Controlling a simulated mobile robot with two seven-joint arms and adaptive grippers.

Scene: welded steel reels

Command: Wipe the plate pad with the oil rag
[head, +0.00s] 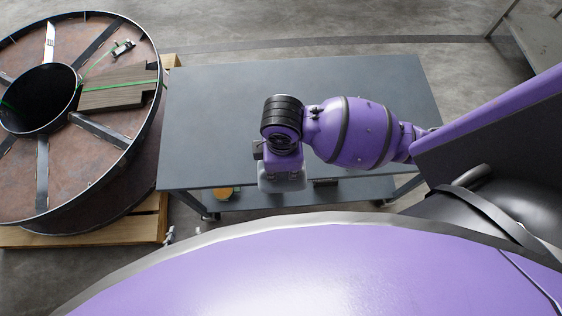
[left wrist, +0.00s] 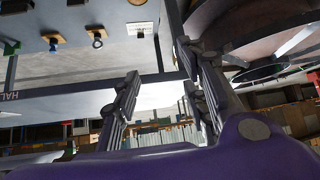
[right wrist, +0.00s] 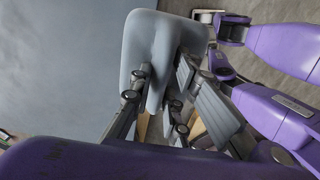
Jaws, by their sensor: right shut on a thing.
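The oil rag is a grey-blue cloth (right wrist: 150,45) that fills the upper middle of the right wrist view, folded between the fingers. My right gripper (right wrist: 165,95) is shut on it. In the head view the rag (head: 282,184) hangs below my right gripper (head: 280,165), over the front edge of the grey table. My left gripper (left wrist: 165,98) shows in the left wrist view, fingers apart and nothing between them. I cannot clearly make out the plate pad in any view.
The grey table (head: 210,110) has a bare top and a lower shelf holding a yellow-orange item (head: 223,193). A large rusty steel reel (head: 30,165) lies left on a wooden pallet (head: 90,236), with green-strapped boards (head: 118,88) across it.

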